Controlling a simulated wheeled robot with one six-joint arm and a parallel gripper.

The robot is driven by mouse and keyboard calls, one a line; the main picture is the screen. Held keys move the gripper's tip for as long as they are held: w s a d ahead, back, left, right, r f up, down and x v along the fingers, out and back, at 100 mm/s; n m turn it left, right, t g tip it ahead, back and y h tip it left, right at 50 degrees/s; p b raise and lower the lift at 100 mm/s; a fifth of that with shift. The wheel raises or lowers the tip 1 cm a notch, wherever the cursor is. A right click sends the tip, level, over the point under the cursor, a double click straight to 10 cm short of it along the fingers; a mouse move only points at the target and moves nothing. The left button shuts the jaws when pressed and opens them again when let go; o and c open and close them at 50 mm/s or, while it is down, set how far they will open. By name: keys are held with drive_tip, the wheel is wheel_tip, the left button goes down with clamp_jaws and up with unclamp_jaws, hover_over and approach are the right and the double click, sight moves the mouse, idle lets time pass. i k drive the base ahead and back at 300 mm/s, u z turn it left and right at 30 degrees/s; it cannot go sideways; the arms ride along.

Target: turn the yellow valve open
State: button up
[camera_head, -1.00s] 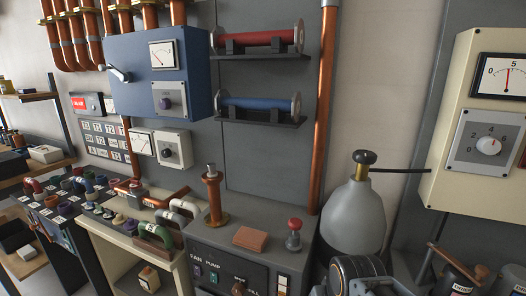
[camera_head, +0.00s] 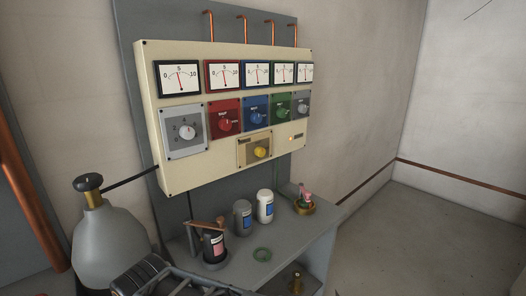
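The yellow valve (camera_head: 260,152) is a small round yellow knob on a tan plate, low on the cream control panel (camera_head: 150,110). It sits below the row of coloured knobs. Its exact turn position is too small to read. Dark parts that look like my arm show at the bottom left, well below and apart from the valve. My gripper's fingers do not show.
A grey gas bottle (camera_head: 108,240) stands at left. Open floor (camera_head: 440,225) lies right.

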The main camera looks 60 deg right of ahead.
sight(261, 152)
drive_tip(key=z, duration=1.8)
drive_tip(key=k, duration=0.45)
drive_tip(key=u, duration=0.85)
drive_tip(key=i, duration=0.6)
drive_tip(key=z, duration=0.4)
